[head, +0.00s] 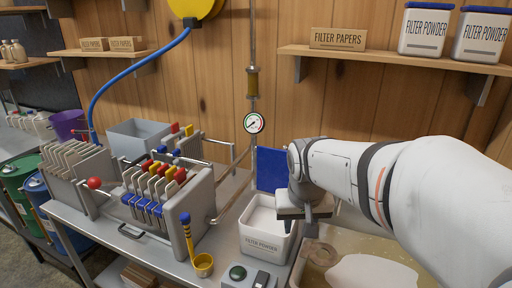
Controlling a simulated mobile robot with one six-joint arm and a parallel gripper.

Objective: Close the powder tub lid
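The white powder tub (265,241), labelled FILTER POWDER, stands on the metal bench with its top open and pale powder inside. Its blue lid (270,167) stands upright at the tub's back edge. My gripper (308,227) is at the tub's right side, pointing down, and overlaps the right part of the rim in the head view. The arm hides the lid's right edge. I cannot tell whether the gripper touches the tub, and its finger gap is not clear.
A filter press (190,214) with several plates stands left of the tub. A yellow scoop (203,263) and a green-button box (238,273) are in front. A bin of cloudy liquid (330,250) is at the right. A shelf (390,56) hangs above.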

